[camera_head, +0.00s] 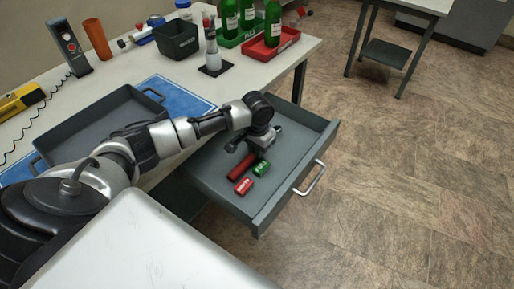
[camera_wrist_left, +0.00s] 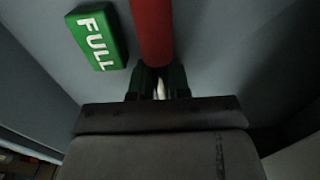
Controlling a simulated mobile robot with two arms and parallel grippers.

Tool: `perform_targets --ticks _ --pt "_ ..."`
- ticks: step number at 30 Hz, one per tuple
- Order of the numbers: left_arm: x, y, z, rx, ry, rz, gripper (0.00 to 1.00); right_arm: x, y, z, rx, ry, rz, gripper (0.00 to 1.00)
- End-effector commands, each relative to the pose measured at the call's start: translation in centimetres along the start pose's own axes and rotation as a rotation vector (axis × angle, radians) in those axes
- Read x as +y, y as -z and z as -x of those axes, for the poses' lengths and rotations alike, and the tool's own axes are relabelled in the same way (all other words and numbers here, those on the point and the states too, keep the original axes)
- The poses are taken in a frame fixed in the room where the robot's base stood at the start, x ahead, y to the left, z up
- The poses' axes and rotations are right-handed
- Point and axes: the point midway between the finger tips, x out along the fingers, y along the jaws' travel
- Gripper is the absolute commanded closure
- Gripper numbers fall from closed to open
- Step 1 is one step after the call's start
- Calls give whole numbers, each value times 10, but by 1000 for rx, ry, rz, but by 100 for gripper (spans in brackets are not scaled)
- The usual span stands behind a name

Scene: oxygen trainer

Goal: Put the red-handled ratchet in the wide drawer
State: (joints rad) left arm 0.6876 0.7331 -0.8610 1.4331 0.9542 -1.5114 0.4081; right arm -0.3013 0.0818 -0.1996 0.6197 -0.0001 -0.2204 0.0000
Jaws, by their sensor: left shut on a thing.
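The wide drawer (camera_head: 294,192) is pulled out from under the workbench. My left gripper (camera_head: 247,150) is inside the drawer, low over its floor, shut on the ratchet. The ratchet's red handle (camera_head: 242,165) shows in the head view below the gripper. In the left wrist view the red handle (camera_wrist_left: 152,30) runs away from between the fingertips (camera_wrist_left: 160,82), close to the drawer floor; I cannot tell whether it touches. The ratchet's head is hidden by the gripper. My right gripper is not in view.
A green FULL tag (camera_head: 261,168) and a red tag (camera_head: 243,186) lie in the drawer beside the handle. On the bench are a grey tray (camera_head: 70,140) on a blue mat, a black bin (camera_head: 177,40) and bottles in trays. The drawer's right side is clear.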

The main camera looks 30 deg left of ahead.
Motion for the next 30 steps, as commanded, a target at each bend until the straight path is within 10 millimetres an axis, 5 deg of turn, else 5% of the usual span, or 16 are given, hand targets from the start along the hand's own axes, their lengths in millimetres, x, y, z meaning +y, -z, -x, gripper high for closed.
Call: perform_targets --ticks 11,30 --pt "0 0 2 1 0 0 72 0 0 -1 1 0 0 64" --pt "0 1 114 1 -2 0 72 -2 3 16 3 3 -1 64"
